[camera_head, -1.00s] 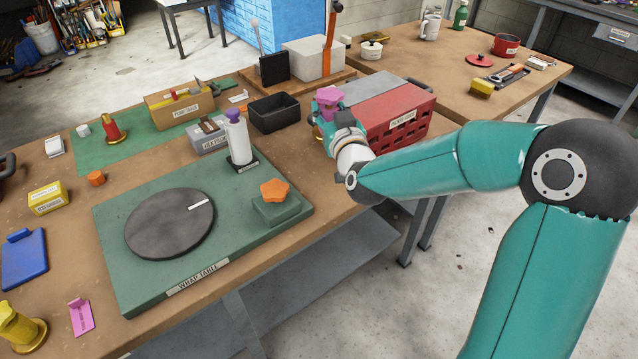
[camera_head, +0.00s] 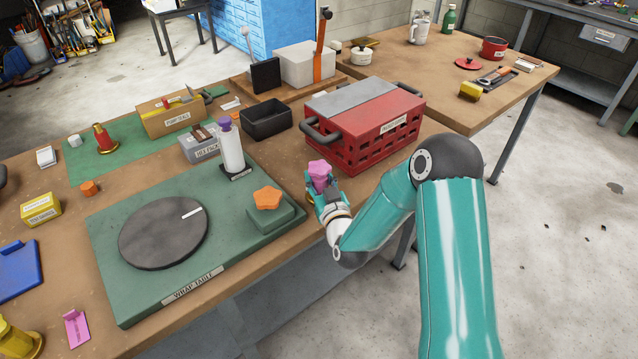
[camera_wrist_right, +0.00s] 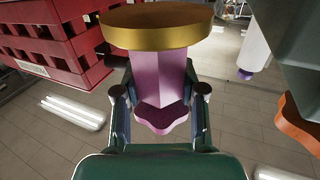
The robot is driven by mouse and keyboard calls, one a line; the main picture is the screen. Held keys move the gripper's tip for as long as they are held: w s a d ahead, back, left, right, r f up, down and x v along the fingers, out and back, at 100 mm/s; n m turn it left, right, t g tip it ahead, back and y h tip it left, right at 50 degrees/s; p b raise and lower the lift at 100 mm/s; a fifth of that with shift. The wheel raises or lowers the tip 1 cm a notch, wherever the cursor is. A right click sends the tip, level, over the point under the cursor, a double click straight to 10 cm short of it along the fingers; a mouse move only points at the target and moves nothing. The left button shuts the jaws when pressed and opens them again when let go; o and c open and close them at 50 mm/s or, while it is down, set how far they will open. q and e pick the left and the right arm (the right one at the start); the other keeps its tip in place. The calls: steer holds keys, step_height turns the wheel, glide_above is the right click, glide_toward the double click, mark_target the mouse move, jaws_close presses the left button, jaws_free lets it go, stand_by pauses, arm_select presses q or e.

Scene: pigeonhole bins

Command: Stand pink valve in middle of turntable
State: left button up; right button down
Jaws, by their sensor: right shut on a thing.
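The pink valve (camera_head: 320,170) is in my right gripper (camera_head: 322,194), beside the table's right edge and in front of the red crate. In the right wrist view the valve (camera_wrist_right: 160,80) has a pink body, a lobed pink knob and a round gold base; the gripper fingers (camera_wrist_right: 160,103) are shut on the body. The turntable (camera_head: 150,240) is a dark grey disc with a white stripe on a green base (camera_head: 120,295) labelled "WRAP TABLE". Its top is bare. The valve is to its right, apart from it. My left gripper is not in view.
An orange star-shaped knob (camera_head: 267,197) on a green block and a white roll (camera_head: 231,150) with a purple top stand at the base's right side. The red crate (camera_head: 380,130) and a black bin (camera_head: 267,117) are behind. A yellow valve (camera_head: 18,335) stands front left.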

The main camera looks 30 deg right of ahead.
steer(key=shift+w+f, duration=0.1)
steer(key=shift+f, duration=0.85)
steer(key=shift+f, duration=0.1)
steer(key=c, duration=0.7)
jaws_free()
